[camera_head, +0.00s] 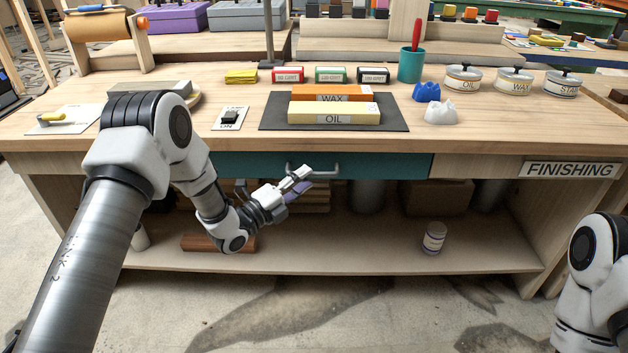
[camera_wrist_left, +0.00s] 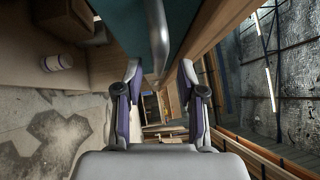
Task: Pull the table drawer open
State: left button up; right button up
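The table drawer has a teal front (camera_head: 395,165) under the worktop and looks shut, about flush with the table's front. Its grey bar handle (camera_head: 326,171) sits in the middle of the front. My left gripper (camera_head: 298,180) is just in front of the handle's left part. In the left wrist view the left gripper's fingers (camera_wrist_left: 161,75) are apart, and the grey handle (camera_wrist_left: 158,35) lines up with the gap between them. I cannot tell whether they touch it. The teal drawer front (camera_wrist_left: 183,22) also shows there. My right gripper is out of view; only part of that arm shows.
The wooden table (camera_head: 480,133) carries a dark mat (camera_head: 395,125) with the WAX (camera_head: 335,93) and OIL (camera_head: 333,113) blocks, plus tins and a teal cup (camera_head: 410,66). A lower shelf (camera_head: 350,259) holds a small can (camera_head: 434,238) and boxes. The floor before the table is clear.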

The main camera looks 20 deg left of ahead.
pick_arm(q)
jog(key=x, duration=0.3)
jog(key=shift+w, duration=0.2)
grip_shut()
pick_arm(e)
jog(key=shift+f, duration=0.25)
pick_arm(q)
jog(key=shift+s+f, duration=0.1)
